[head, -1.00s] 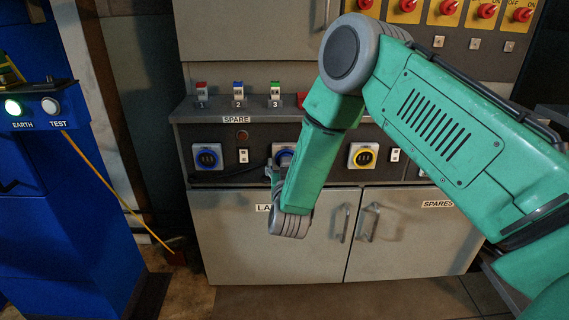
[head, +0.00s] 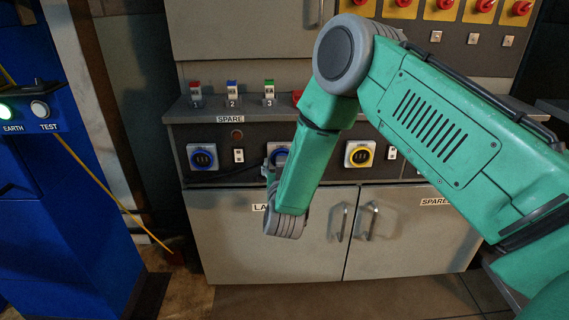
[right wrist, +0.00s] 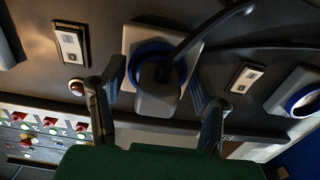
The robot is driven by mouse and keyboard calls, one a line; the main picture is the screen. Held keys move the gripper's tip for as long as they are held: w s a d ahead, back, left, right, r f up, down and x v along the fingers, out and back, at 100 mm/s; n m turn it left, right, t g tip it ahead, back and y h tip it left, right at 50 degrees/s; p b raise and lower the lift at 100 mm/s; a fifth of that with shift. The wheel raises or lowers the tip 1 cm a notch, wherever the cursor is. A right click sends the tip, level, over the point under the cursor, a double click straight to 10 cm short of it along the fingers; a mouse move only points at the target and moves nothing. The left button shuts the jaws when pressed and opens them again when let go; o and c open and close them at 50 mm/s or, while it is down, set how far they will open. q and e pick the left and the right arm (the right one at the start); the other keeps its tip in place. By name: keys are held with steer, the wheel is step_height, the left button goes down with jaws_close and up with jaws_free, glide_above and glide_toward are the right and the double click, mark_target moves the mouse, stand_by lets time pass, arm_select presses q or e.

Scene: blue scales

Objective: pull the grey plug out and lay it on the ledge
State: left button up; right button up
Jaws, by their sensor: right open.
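The grey plug (right wrist: 158,88) sits in a blue-ringed socket in the right wrist view, its black cable running up and right. In the head view my forearm and gripper largely hide it; part of its blue socket (head: 279,153) shows. My right gripper (right wrist: 155,84) is open, with one finger on each side of the plug; I cannot tell whether they touch it. In the head view my right gripper (head: 269,165) shows partly beside my arm, at the socket. The grey ledge (head: 181,112) runs above the socket panel. My left gripper is out of view.
Numbered blocks (head: 232,95) stand along the back of the ledge, with bare room at its front. Another blue socket (head: 203,157) and a yellow socket (head: 359,154) flank the plug. Cupboard doors (head: 300,240) lie below. A blue cabinet (head: 60,200) stands at left.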

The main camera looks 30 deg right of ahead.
steer(key=shift+a+r, duration=0.2)
steer(key=shift+a, duration=0.3)
steer(key=shift+d, duration=0.15)
steer(key=shift+d+f, duration=0.1)
steer(key=shift+d, duration=0.05)
steer(key=c, duration=0.4)
jaws_close()
steer(key=shift+s+a+p, duration=0.15)
steer(key=shift+a+p, duration=0.1)
steer(key=shift+p, duration=0.1)
steer(key=shift+v, duration=0.75)
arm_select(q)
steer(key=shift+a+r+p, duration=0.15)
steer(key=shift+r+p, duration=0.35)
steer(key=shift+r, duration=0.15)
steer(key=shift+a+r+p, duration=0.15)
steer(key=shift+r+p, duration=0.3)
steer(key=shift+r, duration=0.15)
arm_select(e)
steer(key=shift+v, duration=2.05)
steer(key=shift+s, duration=0.1)
